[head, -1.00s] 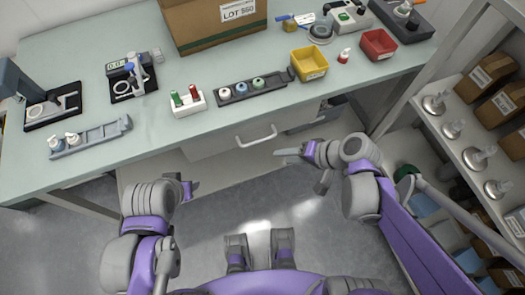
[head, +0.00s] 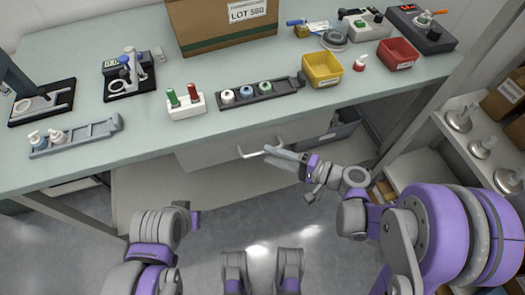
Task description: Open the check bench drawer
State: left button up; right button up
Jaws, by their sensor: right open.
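The check bench (head: 60,185) has a pale drawer (head: 205,157) under its front edge. The drawer looks shut. Its light bar handle (head: 246,154) shows at the left end, while its right part is partly hidden by my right gripper. My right gripper (head: 272,156) is open, with its grey fingers pointing left at the handle. The fingertips are at or very close to the bar; I cannot tell whether they touch it or stand around it. My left gripper (head: 194,219) shows only in part beside my folded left arm, low and away from the drawer; its fingers are not clear.
On the bench top stand a carton (head: 225,25), a rack of small caps (head: 262,92), a yellow bin (head: 322,69) and a red bin (head: 398,53). Shelving (head: 462,150) stands at the right.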

aim_at(263, 152)
jog(key=shift+x, duration=1.85)
grip_shut()
